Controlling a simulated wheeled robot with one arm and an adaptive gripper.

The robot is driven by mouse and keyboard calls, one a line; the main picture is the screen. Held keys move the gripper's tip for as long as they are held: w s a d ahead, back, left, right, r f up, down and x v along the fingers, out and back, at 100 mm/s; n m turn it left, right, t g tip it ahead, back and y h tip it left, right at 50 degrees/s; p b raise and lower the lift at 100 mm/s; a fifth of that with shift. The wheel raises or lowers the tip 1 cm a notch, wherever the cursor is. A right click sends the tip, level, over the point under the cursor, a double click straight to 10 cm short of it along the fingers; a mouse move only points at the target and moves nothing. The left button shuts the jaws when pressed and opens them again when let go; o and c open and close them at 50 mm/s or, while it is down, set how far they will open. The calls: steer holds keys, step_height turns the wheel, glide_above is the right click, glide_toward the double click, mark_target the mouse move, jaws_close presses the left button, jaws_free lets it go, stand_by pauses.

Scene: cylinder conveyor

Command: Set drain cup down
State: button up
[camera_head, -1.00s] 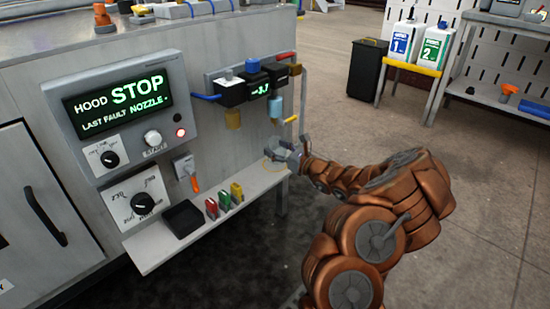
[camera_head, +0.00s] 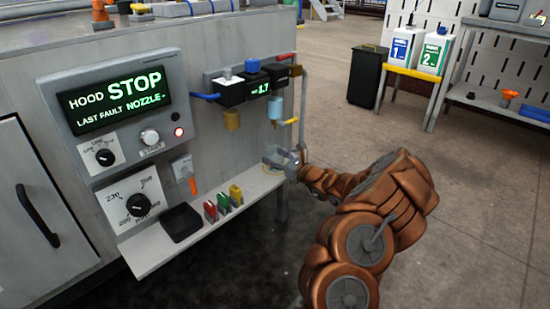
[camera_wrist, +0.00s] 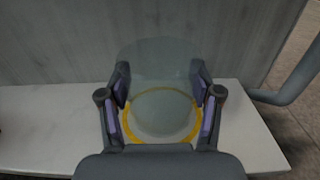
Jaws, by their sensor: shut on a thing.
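The drain cup (camera_wrist: 160,72) is a clear, see-through cup with a yellow ring. My gripper (camera_wrist: 160,100) is shut around it, with a purple-padded finger on each side, in the wrist view. In the head view my gripper (camera_head: 284,161) is at the right end of the pale shelf (camera_head: 160,248), and the cup (camera_head: 270,157) shows faintly at its left side. The cup is over the shelf, close to its surface. I cannot tell whether its base touches the shelf.
A black tray (camera_head: 181,223) and red, green and yellow clips (camera_head: 223,203) stand further left on the shelf. Above are the regulator units (camera_head: 250,85) with hanging bowls and a yellow-handled valve (camera_head: 290,121). A grey pipe (camera_wrist: 292,82) runs at the shelf's right end.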

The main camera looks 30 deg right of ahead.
steer(key=o, duration=1.1)
steer(key=shift+o, duration=0.2)
steer(key=shift+r, duration=0.1)
